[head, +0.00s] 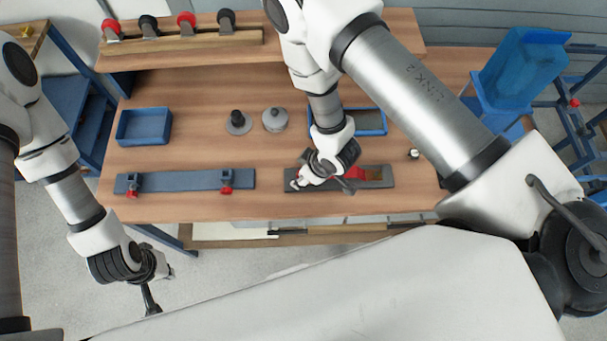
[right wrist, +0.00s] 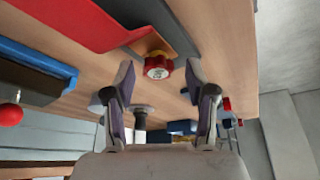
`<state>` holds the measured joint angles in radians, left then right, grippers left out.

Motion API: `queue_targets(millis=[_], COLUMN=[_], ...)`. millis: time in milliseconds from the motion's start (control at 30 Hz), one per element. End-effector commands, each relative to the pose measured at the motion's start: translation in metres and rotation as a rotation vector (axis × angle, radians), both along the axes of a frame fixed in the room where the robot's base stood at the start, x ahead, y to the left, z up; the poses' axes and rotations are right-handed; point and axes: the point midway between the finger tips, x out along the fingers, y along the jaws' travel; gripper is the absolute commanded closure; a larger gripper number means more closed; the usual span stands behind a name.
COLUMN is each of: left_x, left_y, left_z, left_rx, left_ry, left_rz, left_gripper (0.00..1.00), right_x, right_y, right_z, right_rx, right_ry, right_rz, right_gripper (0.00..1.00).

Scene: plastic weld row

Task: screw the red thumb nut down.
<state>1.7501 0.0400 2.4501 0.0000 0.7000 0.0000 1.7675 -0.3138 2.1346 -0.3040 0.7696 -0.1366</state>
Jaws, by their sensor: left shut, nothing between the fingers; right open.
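The red thumb nut (right wrist: 158,66) shows in the right wrist view, with a pale face and a yellow part beside it, at the end of a red piece (right wrist: 75,22). My right gripper (right wrist: 160,74) is open, its two fingertips apart on either side of the nut in the picture; I see no contact. In the head view the red piece (head: 356,173) lies on a dark base (head: 376,183), and my right wrist hides the nut. My left gripper (head: 150,299) is shut and empty, low at the left, off the table's front edge.
A grey bar (head: 177,181) with two red-knobbed clamps lies left of the dark base. Behind are a blue tray (head: 144,126), two round grey parts and another blue tray (head: 371,122) partly behind my right arm. A rack of red and black knobs (head: 182,40) stands at the back.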

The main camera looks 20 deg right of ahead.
Motion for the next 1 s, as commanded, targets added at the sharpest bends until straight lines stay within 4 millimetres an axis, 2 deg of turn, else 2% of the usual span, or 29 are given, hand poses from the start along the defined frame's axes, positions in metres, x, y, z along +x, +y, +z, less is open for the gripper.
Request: queue_targets(millis=[33, 133, 300, 500, 733, 1000], left_x=[0.000, 0.000, 0.000, 0.000, 0.000, 0.000], left_y=[0.000, 0.000, 0.000, 0.000, 0.000, 0.000], left_z=[-0.013, -0.014, -0.002, 0.018, 0.020, 0.019], left_rx=[0.000, 0.000, 0.000, 0.000, 0.000, 0.000], left_ry=[0.001, 0.000, 0.000, 0.000, 0.000, 0.000], left_rz=[0.000, 0.000, 0.000, 0.000, 0.000, 0.000], left_gripper=[1.00, 1.00, 1.00, 1.00, 1.00, 1.00], right_x=[0.004, 0.006, 0.007, 0.009, 0.010, 0.009], right_y=[-0.002, -0.002, -0.003, -0.004, -0.004, -0.004], right_z=[-0.006, -0.003, 0.003, 0.004, -0.002, -0.001], right_rx=[0.002, 0.001, -0.003, -0.005, -0.004, -0.002], right_ry=[-0.004, -0.006, -0.004, -0.003, -0.002, 0.002], right_rz=[0.109, 0.362, 0.721, 1.043, 1.328, 1.376], right_gripper=[0.44, 0.44, 0.44, 0.44, 0.44, 0.44])
